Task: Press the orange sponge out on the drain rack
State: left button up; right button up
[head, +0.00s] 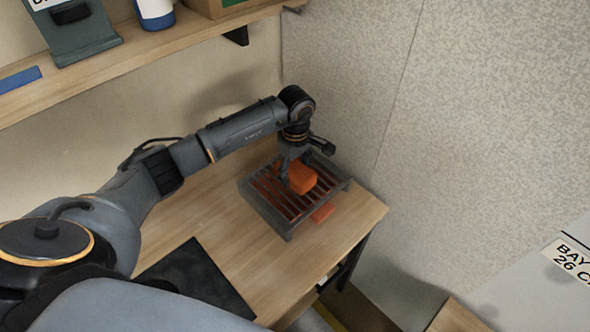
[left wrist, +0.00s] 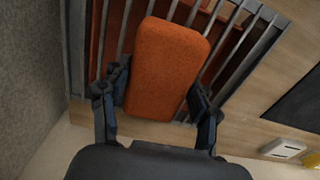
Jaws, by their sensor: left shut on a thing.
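The orange sponge (head: 303,178) is a rounded block at the drain rack (head: 289,231), a dark slatted frame near the table's right end. In the left wrist view the sponge (left wrist: 167,65) lies over the bars of the rack (left wrist: 262,30). My left gripper (head: 293,176) is over the rack, shut on the sponge. In the left wrist view its fingers (left wrist: 158,108) stand on either side of the sponge's near end. I cannot tell how hard the sponge presses on the bars. My right gripper is not in view.
Orange shows beneath the bars, and a flat orange piece (head: 322,213) lies beside the rack's right side. A dark mat (head: 196,281) lies on the wooden table (head: 205,222). A shelf (head: 112,62) runs above. The textured wall (head: 340,100) stands close behind the rack.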

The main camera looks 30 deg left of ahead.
pick_arm(q)
jog(key=shift+s+f, duration=0.1)
jog(key=shift+f, duration=0.05)
jog(key=shift+r+p, duration=0.55)
jog(key=shift+r, duration=0.25)
jog(key=shift+r+p, duration=1.35)
jog(key=shift+r, duration=1.45)
